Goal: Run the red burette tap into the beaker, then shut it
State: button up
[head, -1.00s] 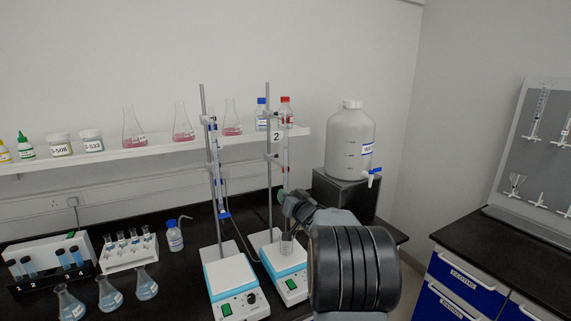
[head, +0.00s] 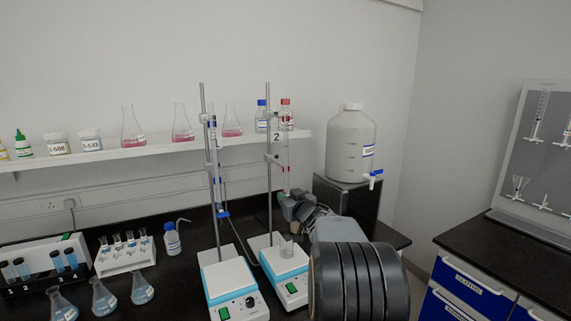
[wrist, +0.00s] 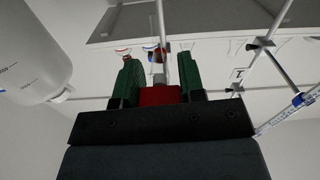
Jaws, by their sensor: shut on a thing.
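The red tap (wrist: 160,95) shows between my gripper's green fingers (wrist: 159,66) in the wrist view, and the gripper is shut on it. In the head view my gripper (head: 291,203) is at the lower end of the right burette (head: 285,156), marked 2, and mostly hides the tap. Whether liquid is flowing, and how much is in the beaker, is too small to tell.
A second burette (head: 215,165) with a blue tap stands over the left stirrer (head: 230,275). A large white carboy (head: 350,142) sits on a dark box at right. A shelf (head: 150,150) with flasks and bottles runs behind. Flasks and racks stand at left.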

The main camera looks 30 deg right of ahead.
jog(key=o, duration=0.7)
jog(key=shift+a+f, duration=0.15)
jog(key=shift+f, duration=0.05)
jog(key=shift+c, duration=0.2)
jog(key=o, duration=0.3)
jog(key=shift+r, duration=0.1)
jog(key=s+a, duration=0.1)
jog(key=s, duration=1.2)
jog(key=shift+s+a+b, duration=0.35)
